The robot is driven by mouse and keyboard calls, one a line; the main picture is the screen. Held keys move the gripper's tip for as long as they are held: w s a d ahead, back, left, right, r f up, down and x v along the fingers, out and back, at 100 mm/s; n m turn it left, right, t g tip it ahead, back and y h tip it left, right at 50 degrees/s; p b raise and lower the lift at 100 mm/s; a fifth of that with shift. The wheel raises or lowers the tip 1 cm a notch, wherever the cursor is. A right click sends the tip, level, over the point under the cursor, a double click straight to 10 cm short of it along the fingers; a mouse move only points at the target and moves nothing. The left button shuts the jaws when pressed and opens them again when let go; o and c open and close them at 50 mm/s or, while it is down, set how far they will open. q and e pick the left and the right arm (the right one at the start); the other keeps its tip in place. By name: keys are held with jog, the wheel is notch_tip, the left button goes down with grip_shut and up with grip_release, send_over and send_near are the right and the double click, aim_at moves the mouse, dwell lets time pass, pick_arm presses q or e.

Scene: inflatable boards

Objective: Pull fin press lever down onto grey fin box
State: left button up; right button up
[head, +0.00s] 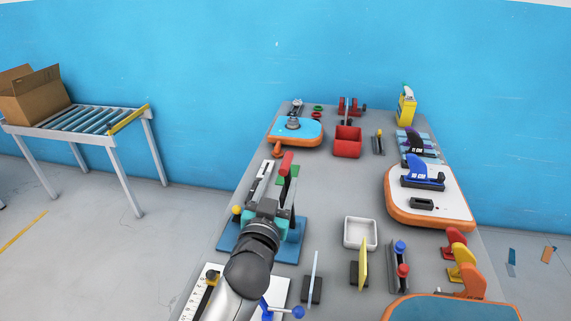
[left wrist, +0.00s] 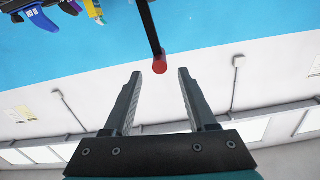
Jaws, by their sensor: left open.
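The fin press lever shows its red grip (head: 286,163) upright just beyond my left gripper (head: 272,199) in the head view. In the left wrist view, the lever is a black bar (left wrist: 151,30) with a round red end (left wrist: 160,66) near the fingertips. The left gripper (left wrist: 159,76) is open, and its fingers do not hold the lever. The blue press base (head: 288,245) is partly hidden by my arm. I cannot make out a grey fin box under the press. My right gripper is not in view.
A white tray (head: 360,233), yellow upright plate (head: 364,262) and clear upright plate (head: 314,277) stand right of my arm. A red bin (head: 347,142) and orange-edged boards (head: 437,212) are farther off. Bare grey table (head: 335,195) lies right of the press.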

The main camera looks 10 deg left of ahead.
aim_at(286, 162)
pick_arm(q)
jog(key=shift+w, duration=3.6)
grip_shut()
